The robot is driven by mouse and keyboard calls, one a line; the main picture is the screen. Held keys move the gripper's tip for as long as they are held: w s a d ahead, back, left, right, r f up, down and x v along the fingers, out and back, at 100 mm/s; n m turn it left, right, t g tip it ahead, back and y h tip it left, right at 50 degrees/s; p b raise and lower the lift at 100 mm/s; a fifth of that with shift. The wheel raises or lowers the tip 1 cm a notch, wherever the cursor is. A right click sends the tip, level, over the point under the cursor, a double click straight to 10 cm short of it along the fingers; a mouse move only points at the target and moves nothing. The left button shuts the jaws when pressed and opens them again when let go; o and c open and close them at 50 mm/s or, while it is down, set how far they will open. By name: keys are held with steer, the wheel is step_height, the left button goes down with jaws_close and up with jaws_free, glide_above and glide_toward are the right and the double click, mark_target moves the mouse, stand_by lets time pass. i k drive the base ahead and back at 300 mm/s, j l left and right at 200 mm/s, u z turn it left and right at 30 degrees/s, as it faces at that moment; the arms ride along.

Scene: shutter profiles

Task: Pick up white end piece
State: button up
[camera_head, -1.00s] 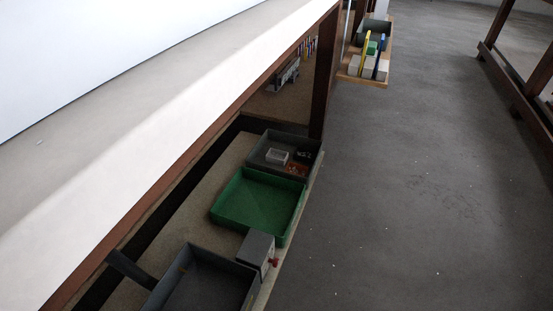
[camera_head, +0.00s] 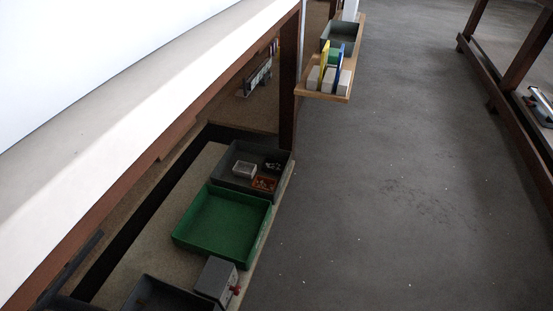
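My gripper is not in view. No white end piece can be made out for certain. A grey tray (camera_head: 228,179) on the low shelf holds a small whitish box (camera_head: 244,169), a small orange-red box (camera_head: 264,184) with tiny light bits in it, and some dark pieces (camera_head: 272,167). The contents are too small to tell apart.
A green tray (camera_head: 222,222) sits in front of the grey tray, then a grey box with a red knob (camera_head: 216,279) and a dark tray (camera_head: 165,295). A white tabletop (camera_head: 150,113) overhangs on the left. A wooden shelf (camera_head: 322,96) holds blocks. Grey floor (camera_head: 400,180) is clear.

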mark_target(242, 168)
steer(key=i+l+z, duration=0.45)
steer(key=i+z, duration=0.25)
steer(key=i, duration=0.25)
steer(key=i+l+u, duration=0.15)
steer(key=i+u, duration=0.5)
steer(key=u, duration=0.25)
steer(key=i+u, duration=0.15)
steer(key=u, duration=0.3)
steer(key=i+l+u, duration=0.1)
steer(key=u, duration=0.3)
steer(key=i+l+u, duration=0.1)
steer(key=u, duration=0.35)
steer(key=i+l+u, duration=0.1)
steer(key=u, duration=0.3)
steer(key=i+l+u, duration=0.1)
steer(key=u, duration=0.3)
steer(key=i+l+u, duration=0.1)
steer(key=u, duration=0.3)
steer(key=k+l, duration=0.1)
steer(key=l, duration=0.7)
steer(key=k+z, duration=0.05)
